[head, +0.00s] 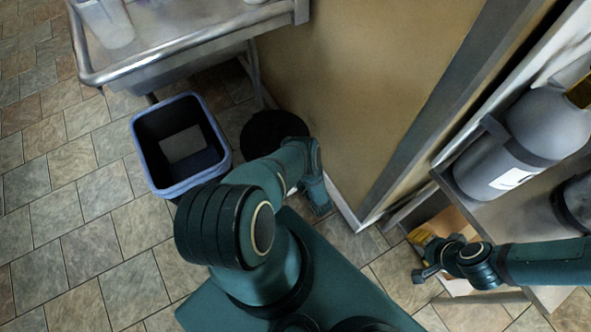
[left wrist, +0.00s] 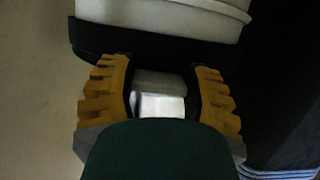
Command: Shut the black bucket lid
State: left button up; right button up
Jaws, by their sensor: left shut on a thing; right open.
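A round black lid or bucket top (head: 268,131) stands on the floor by the tan wall, partly hidden by my left arm. I cannot tell from above whether it is shut. My left gripper is hidden behind its own arm in the head view. In the left wrist view, the left gripper (left wrist: 163,95) has its yellow fingers on either side of a pale grey block (left wrist: 160,103), which I cannot identify. Just beyond the fingertips is a black band (left wrist: 150,45) below a white bucket-like body (left wrist: 165,14). My right gripper (head: 420,254) is open near the shelf at right.
A blue-rimmed dark bin (head: 147,114) stands left of the round black top. A metal sink table (head: 200,40) is above them. At right, a shelf holds a grey gas cylinder (head: 530,135). Tiled floor (head: 90,240) is free at lower left.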

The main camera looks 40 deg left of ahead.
pick_arm(q)
jog(key=shift+s+d+f, duration=0.1)
jog(key=shift+f, duration=0.1)
jog(key=o, duration=1.3)
jog(key=shift+r, duration=0.2)
notch_tip(320, 180, up, 10)
jog(key=shift+f, duration=0.15)
